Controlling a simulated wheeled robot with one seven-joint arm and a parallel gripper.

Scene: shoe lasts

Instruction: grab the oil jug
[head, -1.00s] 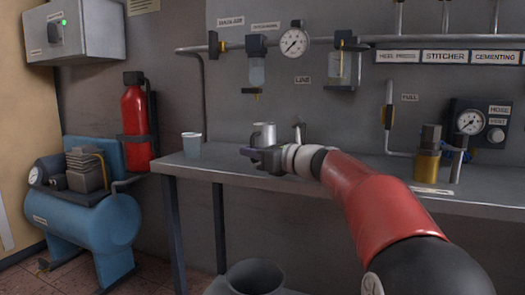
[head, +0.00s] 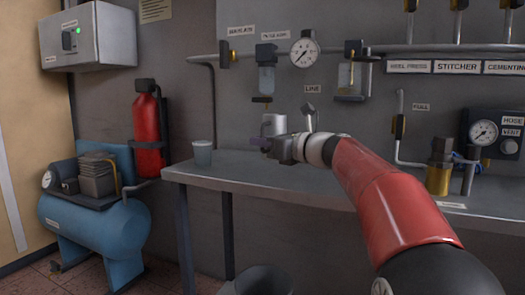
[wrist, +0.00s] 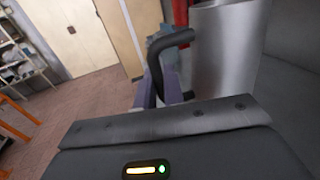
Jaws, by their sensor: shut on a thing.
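The oil jug (head: 273,124) is a bare metal cylinder with a spout at its right, seen above the workbench in the head view. In the wrist view its metal wall (wrist: 222,50) fills the upper right, with a dark curved handle (wrist: 170,42) at its left. My gripper (head: 264,144) is in front of the jug, and its fingers (wrist: 163,88) are shut on the handle. The jug's lower part is hidden behind my gripper in the head view.
The grey workbench (head: 240,188) has a small cup (head: 202,153) near its left end. A brass-coloured fitting (head: 438,178) stands at the right. Gauges and pipes line the wall behind. A red extinguisher (head: 147,130) and blue compressor (head: 95,235) stand at the left.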

